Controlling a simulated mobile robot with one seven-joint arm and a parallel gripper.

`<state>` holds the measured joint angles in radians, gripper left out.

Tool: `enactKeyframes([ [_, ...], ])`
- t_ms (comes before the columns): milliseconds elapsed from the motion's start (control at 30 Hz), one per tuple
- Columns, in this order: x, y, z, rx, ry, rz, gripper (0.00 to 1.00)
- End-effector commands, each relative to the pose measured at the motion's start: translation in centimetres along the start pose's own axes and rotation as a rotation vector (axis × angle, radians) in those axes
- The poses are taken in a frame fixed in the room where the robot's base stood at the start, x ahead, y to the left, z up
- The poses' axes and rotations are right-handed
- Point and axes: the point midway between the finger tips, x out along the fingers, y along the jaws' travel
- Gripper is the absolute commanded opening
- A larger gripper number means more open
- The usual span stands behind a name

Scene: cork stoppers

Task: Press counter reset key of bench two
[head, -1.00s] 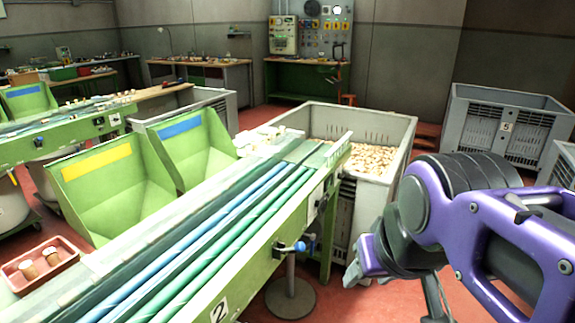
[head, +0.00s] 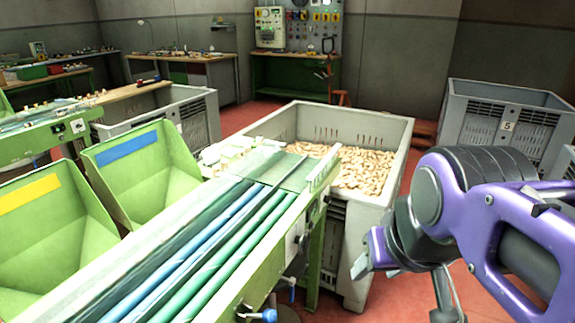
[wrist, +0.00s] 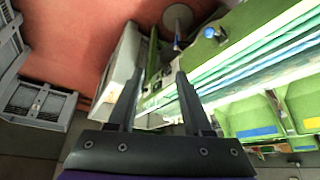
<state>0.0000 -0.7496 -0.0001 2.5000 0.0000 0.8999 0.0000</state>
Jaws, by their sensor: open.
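Bench two is the long green sorting bench (head: 262,258) with blue and green belts, running from the lower left to the middle in the head view. A small pale panel (head: 298,236) with a dark part sits on its side near the far end; I cannot make out a reset key on it. A blue knob (head: 268,315) sticks out lower on the same side, and it also shows in the wrist view (wrist: 209,32). My gripper (wrist: 158,80) is open and empty. In the head view it hangs to the right of the bench, apart from it.
A grey crate full of corks (head: 350,168) stands at the bench's far end, close to my gripper. Green bins (head: 140,170) line the bench's left side. Another grey crate (head: 505,125) stands at the right. Red floor lies open between the crates.

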Motion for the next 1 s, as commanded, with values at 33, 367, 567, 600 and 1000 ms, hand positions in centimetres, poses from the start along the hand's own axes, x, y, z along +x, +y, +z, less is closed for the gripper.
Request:
enactKeyframes([
  [33, -0.01, 0.00, 0.00, 0.000, 0.000, 0.000, 0.50],
  [367, -0.01, 0.00, 0.00, 0.000, 0.000, 0.000, 0.37],
  [567, -0.01, 0.00, 0.00, 0.000, 0.000, 0.000, 0.01],
  [600, -0.01, 0.00, 0.00, 0.000, 0.000, 0.000, 0.00],
  [1000, -0.01, 0.00, 0.00, 0.000, 0.000, 0.000, 0.00],
])
